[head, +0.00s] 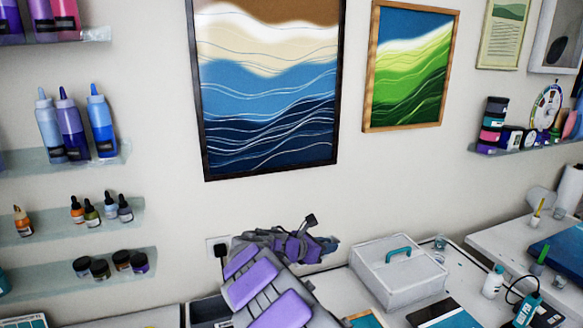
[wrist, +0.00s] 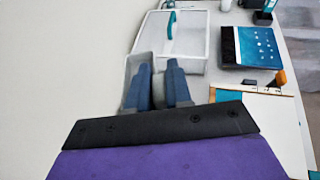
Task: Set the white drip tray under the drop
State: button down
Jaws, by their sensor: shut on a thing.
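In the wrist view, my gripper (wrist: 161,66) has its two blue fingers close together. They are shut on a pale, grey-white piece between them. A white rim and wall (wrist: 128,76), which look like the white drip tray, show around the fingers. Most of this tray is hidden by the fingers and the dark gripper body, so I cannot tell whether it touches the surface below. In the head view my purple and grey arm reaches toward the wall, and the fingers and tray cannot be made out. No drop can be made out.
A white lidded box with a teal handle (head: 400,286) stands on the table; in the wrist view the box (wrist: 197,22) is just beyond the fingers. A dark-and-blue flat item (wrist: 250,48) lies to its right. Bottles (head: 493,282) stand farther right. The wall is behind.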

jog(key=s+d+r+n+t+y+b, duration=0.1)
jog(key=s+d+r+n+t+y, duration=0.2)
jog(key=s+n+t+y, duration=0.35)
notch_tip(320, 180, down, 13)
jog(key=n+y, duration=0.4)
jog(key=shift+a+f+n+g+y, duration=0.2)
jog(key=shift+a+n+g+y, duration=0.05)
jog(key=shift+n+g+y, duration=0.1)
jog(key=shift+w+a, duration=0.1)
jog(key=shift+a, duration=0.05)
dwell(0.4)
jog(key=shift+d, duration=0.2)
jog(key=shift+a, duration=0.15)
dwell(0.5)
jog(key=shift+r, duration=0.1)
dwell(0.6)
